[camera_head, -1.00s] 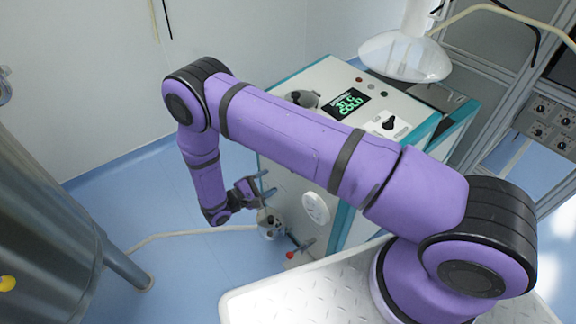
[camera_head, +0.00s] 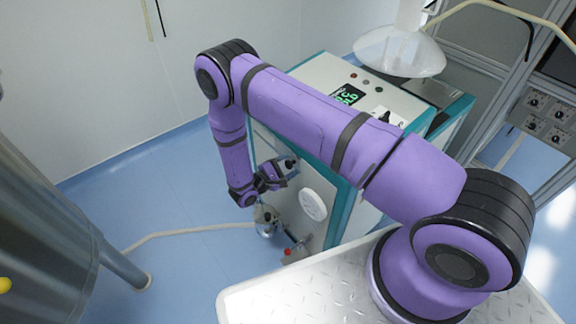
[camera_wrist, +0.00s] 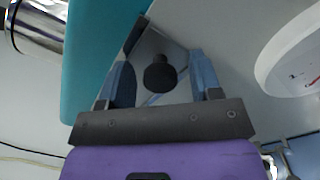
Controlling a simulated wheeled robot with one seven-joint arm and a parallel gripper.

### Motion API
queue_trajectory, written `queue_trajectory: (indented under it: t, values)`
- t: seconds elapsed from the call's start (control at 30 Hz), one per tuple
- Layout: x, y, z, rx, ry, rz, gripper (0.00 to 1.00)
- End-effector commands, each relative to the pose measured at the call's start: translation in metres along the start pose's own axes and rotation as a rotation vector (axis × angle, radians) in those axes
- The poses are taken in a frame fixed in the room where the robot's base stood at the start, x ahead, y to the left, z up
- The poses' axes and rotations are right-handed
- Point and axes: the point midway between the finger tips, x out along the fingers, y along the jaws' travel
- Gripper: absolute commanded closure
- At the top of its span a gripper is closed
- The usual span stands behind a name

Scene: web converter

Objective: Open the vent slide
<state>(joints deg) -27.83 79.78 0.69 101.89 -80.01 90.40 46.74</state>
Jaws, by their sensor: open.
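A black round knob (camera_wrist: 160,75) stands out from a grey plate on the cabinet front; I take it to be the handle of the vent slide. In the wrist view it lies between the two blue-grey fingers of my open gripper (camera_wrist: 162,68), with gaps on both sides. Whether the fingertips reach past the knob is hard to tell. In the head view my gripper (camera_head: 283,174) is close against the front of the white and teal cabinet (camera_head: 318,178), near a dark knob (camera_head: 291,163). The slide's plate is mostly hidden there by my gripper and arm.
A white round dial (camera_head: 313,204) sits right of my gripper on the cabinet front. Below are a metal fitting with a hose (camera_head: 190,231) and a red-tipped valve (camera_head: 288,252). A large metal tank (camera_head: 45,235) stands at left.

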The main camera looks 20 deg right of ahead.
Motion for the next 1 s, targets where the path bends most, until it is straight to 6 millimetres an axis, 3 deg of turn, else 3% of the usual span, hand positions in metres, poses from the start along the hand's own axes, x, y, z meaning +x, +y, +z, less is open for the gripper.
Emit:
queue_trajectory:
  t: [0.23,0.5,0.73,1.0]
  values:
    - [0.001,0.0,0.0,0.0,0.0,0.0,0.42]
    - [0.001,0.0,0.0,0.0,0.0,0.0,1.0]
    - [0.0,0.009,-0.01,0.004,0.001,0.0,1.0]
    - [0.0,0.056,-0.057,0.006,0.001,0.002,1.0]
